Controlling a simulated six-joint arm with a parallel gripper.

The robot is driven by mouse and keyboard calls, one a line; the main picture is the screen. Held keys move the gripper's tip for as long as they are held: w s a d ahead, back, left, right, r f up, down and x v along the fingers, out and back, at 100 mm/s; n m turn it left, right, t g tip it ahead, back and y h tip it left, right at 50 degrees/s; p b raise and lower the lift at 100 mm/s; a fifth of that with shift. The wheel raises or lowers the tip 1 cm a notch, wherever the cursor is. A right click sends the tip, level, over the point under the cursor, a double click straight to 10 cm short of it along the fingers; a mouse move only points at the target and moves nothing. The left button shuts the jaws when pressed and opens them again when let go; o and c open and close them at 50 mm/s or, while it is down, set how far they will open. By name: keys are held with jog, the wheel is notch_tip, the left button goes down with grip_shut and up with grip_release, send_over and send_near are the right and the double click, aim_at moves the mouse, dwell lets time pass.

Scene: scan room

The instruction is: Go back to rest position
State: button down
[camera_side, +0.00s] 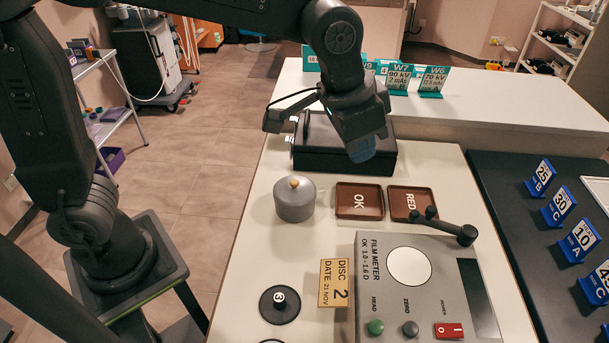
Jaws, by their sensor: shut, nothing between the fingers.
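My gripper (361,150) hangs from my arm at the top middle, above the front edge of a black box (315,158). Its blue-grey fingertips are together and nothing shows between them. It is apart from the grey lidded pot (295,203) and from the brown OK tray (359,203), which both lie nearer on the white table. Part of the black box is hidden behind my gripper.
Signs (431,80) line the rear ledge. Blue-stand number cards (559,206) stand on the dark right surface.

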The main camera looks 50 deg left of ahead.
jog(key=s+a+n+t+y, duration=0.1)
jog(key=s+a+n, duration=0.3)
jog(key=s+a, duration=1.1)
jog(key=shift+a+f+n+t, duration=0.15)
jog(key=shift+a+n+t, duration=0.25)
jog(key=shift+a+t, duration=0.45)
jog(key=shift+s+a, duration=0.1)
